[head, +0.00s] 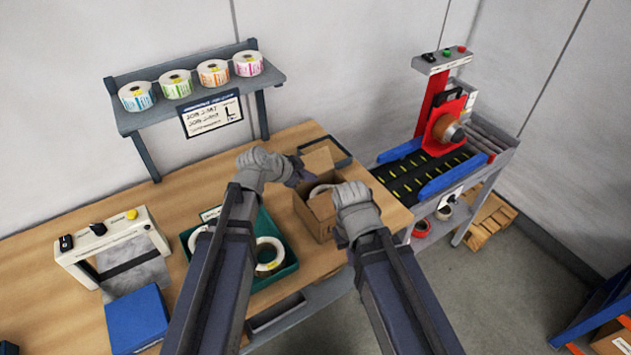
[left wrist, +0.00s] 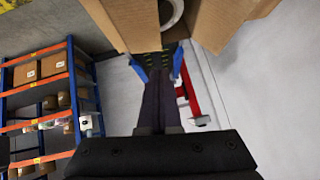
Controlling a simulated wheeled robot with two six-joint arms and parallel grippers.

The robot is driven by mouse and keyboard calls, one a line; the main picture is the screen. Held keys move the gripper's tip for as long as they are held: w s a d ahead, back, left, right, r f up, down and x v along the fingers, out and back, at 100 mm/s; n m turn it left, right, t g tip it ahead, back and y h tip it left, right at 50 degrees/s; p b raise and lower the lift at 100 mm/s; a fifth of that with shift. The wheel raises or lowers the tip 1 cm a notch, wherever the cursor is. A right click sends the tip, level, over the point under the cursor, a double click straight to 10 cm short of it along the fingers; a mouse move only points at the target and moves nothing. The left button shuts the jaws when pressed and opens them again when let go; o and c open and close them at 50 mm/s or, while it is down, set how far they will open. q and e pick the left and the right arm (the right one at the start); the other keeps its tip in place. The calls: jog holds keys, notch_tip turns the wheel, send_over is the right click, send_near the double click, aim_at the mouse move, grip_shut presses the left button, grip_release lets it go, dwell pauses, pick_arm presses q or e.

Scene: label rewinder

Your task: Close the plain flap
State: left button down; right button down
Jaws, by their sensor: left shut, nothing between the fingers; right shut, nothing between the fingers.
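An open cardboard box (head: 312,217) stands on the wooden bench near its right end, with a white label roll (head: 320,189) inside. A flap (head: 317,161) stands up at the box's far side; I cannot tell which flap is the plain one. My left gripper (head: 298,172) is shut and empty at the box's far left edge; whether it touches is unclear. In the left wrist view its shut fingers (left wrist: 160,110) point at the box (left wrist: 125,22), with the roll (left wrist: 172,12) showing between cardboard panels. My right gripper (head: 342,242) is shut and empty by the box's near right side, partly hidden by its wrist.
A green tray (head: 286,270) with label rolls lies left of the box, partly behind my left arm. A dark tray (head: 338,152) sits behind the box. A conveyor with a red applicator (head: 437,115) stands to the right.

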pick_arm(q)
jog(key=b, duration=0.7)
send_over(329, 190)
jog(key=s, duration=0.2)
jog(key=f, duration=0.7)
jog(key=shift+s+a+f, duration=0.1)
jog(key=shift+a+f, duration=0.1)
jog(key=shift+a, duration=0.15)
notch_tip(329, 190, down, 2)
jog(key=shift+a+f+b, duration=0.1)
jog(key=shift+a+b, duration=0.05)
jog(key=shift+b, duration=0.9)
jog(key=shift+a+f+b, duration=0.1)
jog(key=shift+f+b, duration=0.45)
jog(key=shift+b, duration=0.05)
jog(key=shift+w+a+f+g+b, duration=0.15)
jog(key=shift+w+f+g+b, duration=0.15)
jog(key=shift+w+f, duration=0.15)
jog(key=shift+w+a+f+b, duration=0.1)
jog(key=shift+f+b, duration=0.35)
jog(key=shift+r, duration=0.25)
